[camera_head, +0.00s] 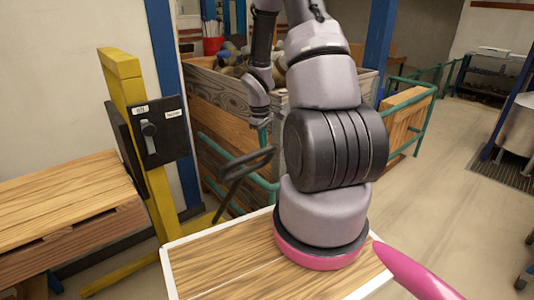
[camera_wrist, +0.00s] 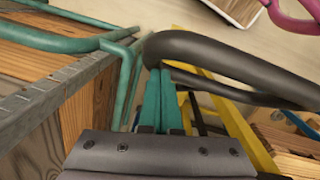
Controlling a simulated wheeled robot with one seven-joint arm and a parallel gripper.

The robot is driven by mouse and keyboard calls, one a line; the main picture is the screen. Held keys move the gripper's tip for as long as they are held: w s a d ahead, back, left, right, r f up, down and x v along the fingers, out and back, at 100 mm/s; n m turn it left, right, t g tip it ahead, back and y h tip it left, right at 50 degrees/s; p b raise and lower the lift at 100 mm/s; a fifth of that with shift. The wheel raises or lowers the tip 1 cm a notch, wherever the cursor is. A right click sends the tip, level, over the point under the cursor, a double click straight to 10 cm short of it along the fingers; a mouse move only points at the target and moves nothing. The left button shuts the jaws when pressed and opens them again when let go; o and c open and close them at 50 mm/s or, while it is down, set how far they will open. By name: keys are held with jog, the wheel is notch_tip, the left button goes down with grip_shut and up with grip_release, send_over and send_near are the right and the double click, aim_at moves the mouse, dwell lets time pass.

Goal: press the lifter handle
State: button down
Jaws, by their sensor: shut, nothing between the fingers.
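The lifter handle is a dark, rounded loop (camera_head: 243,168) on a bent stem, left of my arm's base in the head view. In the wrist view its thick black bar (camera_wrist: 235,62) crosses the upper middle and right. My gripper (camera_head: 263,138) points down just above the loop's right end. Its two teal fingers (camera_wrist: 160,74) are together and empty, with their tips at the left bend of the bar in the wrist view. I cannot tell whether they touch it.
A wooden crate (camera_head: 228,93) with teal rails stands behind the handle. A yellow post (camera_head: 128,88) carrying a black switch box (camera_head: 168,148) stands at left, by a wooden table (camera_head: 62,207).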

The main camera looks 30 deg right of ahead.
jog(key=s+r, duration=0.3)
jog(key=r, duration=0.4)
jog(key=shift+r, duration=0.3)
dwell(0.8)
jog(key=s+a+r+m+t, duration=0.2)
jog(key=a+r, duration=0.1)
jog(key=r, duration=0.6)
jog(key=s+a+r+m+t, duration=0.1)
jog(key=a+r+m+t, duration=0.15)
jog(key=r, duration=0.65)
jog(key=s+a+r+m+t+y, duration=0.2)
jog(key=s+a+r+m+y, duration=0.1)
jog(key=s+a+r, duration=0.5)
jog(key=s+r+m, duration=0.1)
jog(key=s+r, duration=0.2)
jog(key=r, duration=0.1)
jog(key=shift+s+a+t, duration=0.25)
jog(key=shift+a+t, duration=0.1)
